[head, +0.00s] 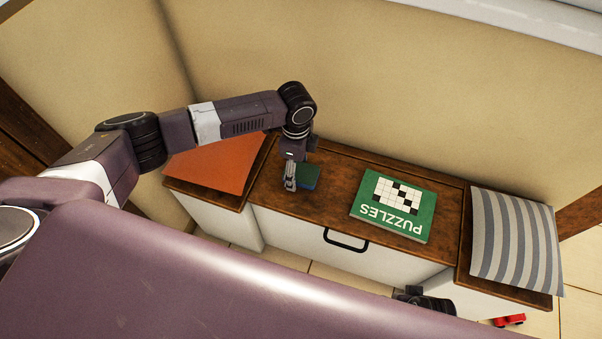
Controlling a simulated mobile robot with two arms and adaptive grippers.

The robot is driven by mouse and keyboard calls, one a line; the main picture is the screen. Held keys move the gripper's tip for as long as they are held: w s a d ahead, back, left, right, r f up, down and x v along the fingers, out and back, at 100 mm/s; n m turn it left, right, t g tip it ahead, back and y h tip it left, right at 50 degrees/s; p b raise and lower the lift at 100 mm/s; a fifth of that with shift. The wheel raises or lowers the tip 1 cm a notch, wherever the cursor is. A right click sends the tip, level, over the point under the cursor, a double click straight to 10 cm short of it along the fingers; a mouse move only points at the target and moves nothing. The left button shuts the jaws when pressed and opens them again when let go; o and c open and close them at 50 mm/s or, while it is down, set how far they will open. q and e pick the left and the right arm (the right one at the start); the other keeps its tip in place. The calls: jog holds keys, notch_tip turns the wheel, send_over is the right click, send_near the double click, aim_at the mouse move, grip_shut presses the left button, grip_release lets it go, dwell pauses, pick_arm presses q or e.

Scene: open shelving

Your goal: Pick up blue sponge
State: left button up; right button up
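The blue sponge (309,178) is a small block with a dark green top and a blue side. It sits on the brown wooden top of the low shelf unit, left of the green puzzle book. My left gripper (290,184) points down at the sponge's left side and hides part of it. It is seen nearly edge-on, so I cannot tell the finger gap or whether it touches the sponge.
A green puzzle book (396,207) lies right of the sponge, with bare wood between. An orange cushion (212,164) is at the left end and a striped pillow (514,240) at the right. The wall rises close behind. A red object (509,320) lies on the floor.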

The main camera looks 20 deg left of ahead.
aim_at(297, 170)
pick_arm(q)
jog(key=c, duration=0.7)
jog(key=shift+r, duration=0.55)
notch_tip(297, 170, up, 9)
jog(key=shift+p, duration=1.15)
pick_arm(e)
jog(key=s+f, duration=0.3)
jog(key=f, duration=0.4)
jog(key=shift+s+d, duration=0.25)
jog(key=shift+s, duration=0.15)
